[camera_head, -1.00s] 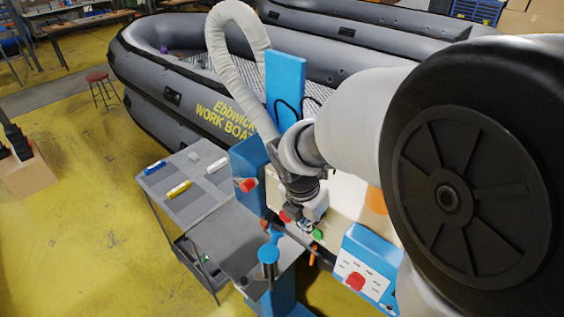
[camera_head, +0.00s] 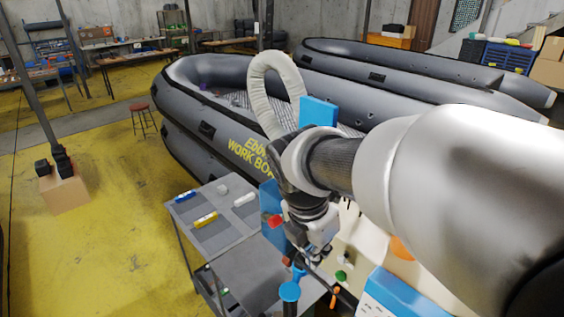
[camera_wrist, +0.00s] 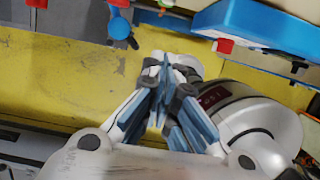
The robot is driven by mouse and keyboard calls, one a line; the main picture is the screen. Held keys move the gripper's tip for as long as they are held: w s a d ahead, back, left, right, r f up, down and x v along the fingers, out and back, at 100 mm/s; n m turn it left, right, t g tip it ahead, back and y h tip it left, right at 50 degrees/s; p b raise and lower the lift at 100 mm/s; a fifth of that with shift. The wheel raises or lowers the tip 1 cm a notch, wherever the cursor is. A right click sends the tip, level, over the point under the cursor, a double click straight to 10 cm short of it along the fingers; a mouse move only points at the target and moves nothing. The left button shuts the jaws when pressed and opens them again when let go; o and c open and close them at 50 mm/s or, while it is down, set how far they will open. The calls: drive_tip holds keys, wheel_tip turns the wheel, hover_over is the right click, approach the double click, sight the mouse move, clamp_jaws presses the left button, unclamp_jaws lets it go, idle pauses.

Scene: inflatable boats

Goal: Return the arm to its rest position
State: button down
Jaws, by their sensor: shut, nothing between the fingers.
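My gripper (camera_wrist: 165,66) is shut and empty in the wrist view, its blue-grey fingers together above a blurred yellow floor. In the head view, my gripper (camera_head: 316,256) points down at the end of my bent arm, beside the right edge of the grey cart and near the cream work surface. Its fingertips are small and partly hidden there. My pale upper arm fills the right side of the head view and hides part of the work surface.
The grey cart (camera_head: 237,262) holds a yellow tube (camera_head: 205,219), a blue tube (camera_head: 185,196) and a white tube (camera_head: 244,199). A blue box (camera_head: 395,296) stands at lower right. A grey inflatable boat (camera_head: 205,100) lies behind. Yellow floor at left is largely clear.

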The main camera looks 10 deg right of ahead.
drive_tip(key=s+d+f+m+t+y+b, duration=0.1)
drive_tip(key=s+f+m+b, duration=0.6)
drive_tip(key=f+m+b, duration=0.4)
drive_tip(key=s+d+f+m+t+y+b, duration=0.1)
drive_tip(key=s+d+f+m+t+b, duration=0.1)
drive_tip(key=s+f+m+b, duration=0.6)
wheel_tip(320, 180, down, 4)
drive_tip(key=m+b, duration=0.6)
drive_tip(key=shift+r, duration=0.1)
